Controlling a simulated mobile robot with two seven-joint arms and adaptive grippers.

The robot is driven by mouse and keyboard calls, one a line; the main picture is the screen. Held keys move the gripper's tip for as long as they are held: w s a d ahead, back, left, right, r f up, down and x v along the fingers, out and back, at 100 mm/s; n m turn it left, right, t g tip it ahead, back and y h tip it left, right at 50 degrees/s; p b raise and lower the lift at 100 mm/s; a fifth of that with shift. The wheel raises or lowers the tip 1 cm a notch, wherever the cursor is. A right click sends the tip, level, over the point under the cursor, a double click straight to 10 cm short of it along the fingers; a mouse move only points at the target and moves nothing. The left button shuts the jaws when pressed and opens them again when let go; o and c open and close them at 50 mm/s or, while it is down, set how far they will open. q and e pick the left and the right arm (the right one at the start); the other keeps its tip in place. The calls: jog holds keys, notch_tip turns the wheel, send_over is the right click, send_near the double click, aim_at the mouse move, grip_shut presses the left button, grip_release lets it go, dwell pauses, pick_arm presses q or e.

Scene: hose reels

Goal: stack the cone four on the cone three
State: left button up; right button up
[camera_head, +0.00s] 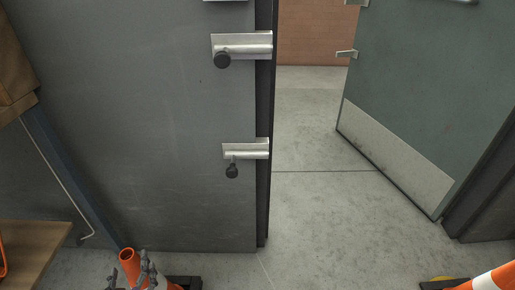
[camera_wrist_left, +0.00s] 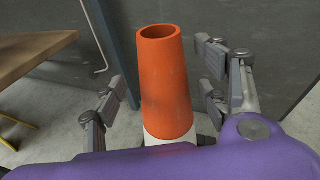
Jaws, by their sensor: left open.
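An orange cone (camera_head: 130,264) with an open top stands upright at the bottom left of the head view. It also shows in the middle of the left wrist view (camera_wrist_left: 166,85), with a white band low on it. My left gripper (camera_head: 143,275) is open, with its fingers on either side of this cone; in the left wrist view (camera_wrist_left: 165,95) gaps show between fingers and cone. A second cone (camera_head: 497,279), orange and white, is cut off at the bottom right of the head view. I cannot tell which is cone three or four. My right gripper is not in view.
A wooden tabletop (camera_head: 30,246) is at the lower left. A grey wall panel (camera_head: 150,130) with metal latches stands behind the nearer cone. A green door (camera_head: 430,90) stands open at the right. The concrete floor (camera_head: 320,220) between is clear.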

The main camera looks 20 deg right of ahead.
pick_arm(q)
jog(key=shift+s+f, duration=0.15)
jog(key=shift+s, duration=0.2)
jog(key=v, duration=1.1)
jog(key=shift+r, duration=0.25)
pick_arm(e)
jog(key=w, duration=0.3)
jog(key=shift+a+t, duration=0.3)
pick_arm(q)
jog(key=shift+s, duration=0.1)
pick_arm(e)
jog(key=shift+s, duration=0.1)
